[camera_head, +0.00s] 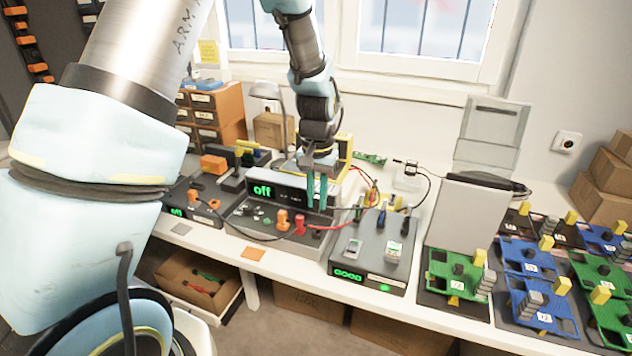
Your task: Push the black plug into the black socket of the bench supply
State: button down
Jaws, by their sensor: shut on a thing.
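The bench supply (262,189) stands on the white bench, with a green "off" on its display. A dark lead runs right from the fingertips. The black socket is small and dark on the ledge below the fingers; I cannot tell the gap between it and the plug.
A grey test box (347,272) showing green "GOOD" stands to the right, with red, yellow and black leads behind it. Green boards (455,282) and blue boards (540,305) fill the right side.

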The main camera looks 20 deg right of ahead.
aim_at(317, 209)
jog(key=shift+s+a+f, duration=0.1)
jog(key=shift+s+f, duration=0.05)
jog(key=shift+f, duration=0.15)
jog(key=shift+f+b, duration=2.2)
jog(key=shift+f, duration=0.35)
jog(key=shift+p, duration=0.3)
jog(key=shift+f, duration=0.7)
dwell(0.7)
jog(key=c, duration=0.7)
grip_release()
jog(key=shift+r, duration=0.1)
